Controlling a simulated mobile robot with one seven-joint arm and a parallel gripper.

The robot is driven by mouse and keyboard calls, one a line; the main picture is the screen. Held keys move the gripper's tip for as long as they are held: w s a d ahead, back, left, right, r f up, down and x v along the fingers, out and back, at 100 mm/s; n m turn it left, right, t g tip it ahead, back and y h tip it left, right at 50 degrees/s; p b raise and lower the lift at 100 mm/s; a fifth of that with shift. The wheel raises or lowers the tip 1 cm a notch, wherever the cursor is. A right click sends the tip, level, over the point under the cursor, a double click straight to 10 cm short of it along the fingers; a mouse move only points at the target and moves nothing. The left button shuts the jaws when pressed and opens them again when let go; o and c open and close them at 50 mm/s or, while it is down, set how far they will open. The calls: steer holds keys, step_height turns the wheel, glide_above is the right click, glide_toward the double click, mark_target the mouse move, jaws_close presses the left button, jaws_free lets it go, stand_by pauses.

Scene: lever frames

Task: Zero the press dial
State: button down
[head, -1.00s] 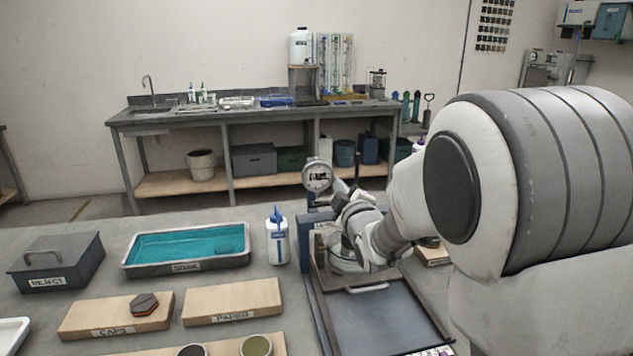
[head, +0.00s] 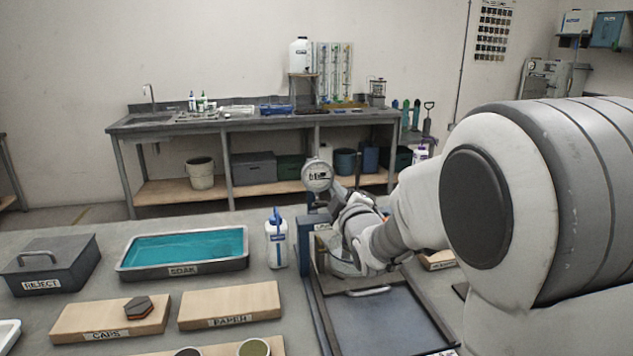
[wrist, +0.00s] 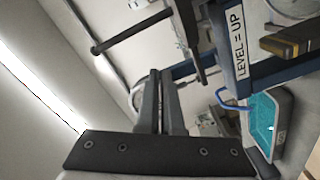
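The press (head: 308,240) stands right of the white bottle, with blue uprights and a grey tray in front. Its round white dial (head: 317,175) sits on top, facing me; its needle is too small to read. In the wrist view, a plate on the press (wrist: 238,45) bears a lettered label, and a dark rod with a knobbed end (wrist: 130,30) crosses the upper left. My gripper (wrist: 160,75) points toward the press, its two dark fingers together with nothing seen between them. In the head view my wrist is beside the press, below and right of the dial; the fingertips are hidden.
A white bottle with a blue top (head: 276,240) stands close left of the press. A teal soak tray (head: 130,272), a reject box (head: 50,265) and wooden caps (head: 85,322) and paper (head: 230,306) boards lie further left. My arm covers the right side.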

steer(key=shift+s+a+r+b, duration=0.1)
steer(key=shift+a+b, duration=0.25)
steer(key=shift+a, duration=0.05)
steer(key=d+b+v, duration=0.1)
steer(key=b+v, duration=0.3)
steer(key=v, duration=0.2)
steer(key=shift+f, duration=0.35)
stand_by(0.4)
